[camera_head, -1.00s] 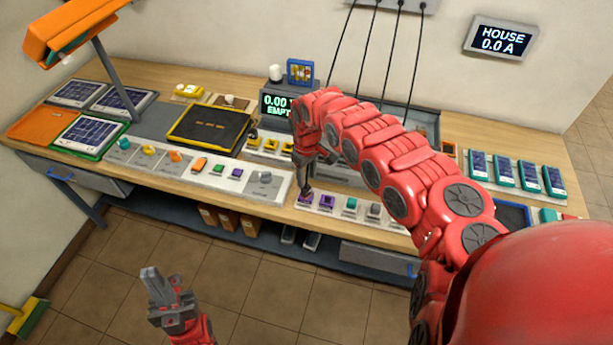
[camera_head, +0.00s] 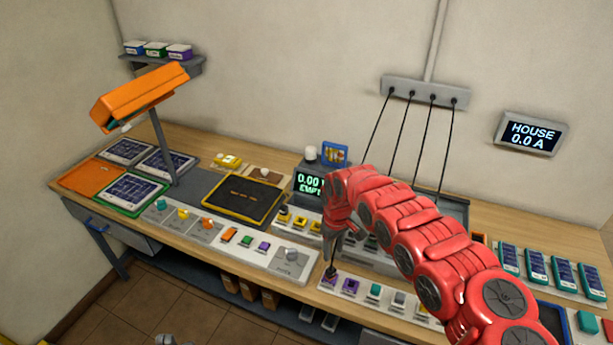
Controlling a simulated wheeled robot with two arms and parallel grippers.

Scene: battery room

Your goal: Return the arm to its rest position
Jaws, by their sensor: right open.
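My right arm (camera_head: 405,240) comes in from the lower right, red and segmented, bent over the bench. Its dark gripper (camera_head: 331,268) points down, open, over the left end of the front connector strip. My left gripper (camera_head: 174,340) shows only as a small grey tip at the bottom edge, with the rest out of view.
The wooden bench (camera_head: 480,280) holds a switch panel (camera_head: 215,240), a black tray with a yellow rim (camera_head: 240,198) and a row of teal-edged cells (camera_head: 548,268). An orange lamp (camera_head: 140,97) overhangs the left end. Black cables hang from a wall bar (camera_head: 425,91) behind my right arm.

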